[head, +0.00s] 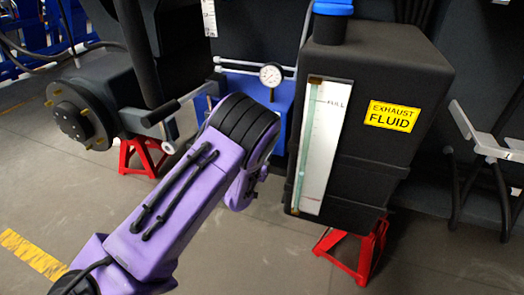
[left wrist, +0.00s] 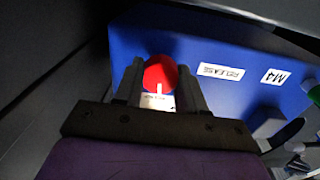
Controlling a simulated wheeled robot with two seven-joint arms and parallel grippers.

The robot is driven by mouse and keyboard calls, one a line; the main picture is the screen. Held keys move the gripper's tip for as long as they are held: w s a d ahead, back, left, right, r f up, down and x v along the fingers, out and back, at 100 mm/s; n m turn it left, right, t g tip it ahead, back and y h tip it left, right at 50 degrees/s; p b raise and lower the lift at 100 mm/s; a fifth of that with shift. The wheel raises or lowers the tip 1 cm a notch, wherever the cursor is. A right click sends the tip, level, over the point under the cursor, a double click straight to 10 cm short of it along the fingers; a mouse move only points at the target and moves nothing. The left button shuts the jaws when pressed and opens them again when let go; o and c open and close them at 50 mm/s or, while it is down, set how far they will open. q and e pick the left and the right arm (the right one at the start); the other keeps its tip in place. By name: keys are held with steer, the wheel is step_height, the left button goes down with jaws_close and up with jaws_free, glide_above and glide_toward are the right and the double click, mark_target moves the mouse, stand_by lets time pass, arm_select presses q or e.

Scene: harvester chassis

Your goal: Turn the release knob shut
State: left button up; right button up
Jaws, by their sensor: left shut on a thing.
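The release knob (left wrist: 160,73) is a round red knob on the face of a blue block (left wrist: 200,50), with a white label reading RELEASE beside it. My left gripper (left wrist: 161,85) has its two dark fingers on either side of the knob and is shut on it in the left wrist view. A small pale mark shows at the knob's lower edge. In the head view my purple left arm reaches to the blue block (head: 268,95), and the arm hides the gripper and the knob. My right gripper is not in view.
A black exhaust fluid tank (head: 385,75) with a blue cap and a sight gauge stands right of my arm. A dial gauge (head: 271,75) sits on the blue block. A wheel hub (head: 75,120) is at left. Red stands (head: 355,250) hold the chassis above the floor.

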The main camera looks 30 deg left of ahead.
arm_select(q)
steer(key=shift+m, duration=0.6)
steer(key=o, duration=1.1)
steer(key=shift+c, duration=0.2)
steer(key=shift+s, duration=0.1)
steer(key=p+v, duration=0.2)
steer(key=v, duration=0.8)
steer(key=shift+s, duration=0.2)
steer(key=shift+d+f, duration=0.1)
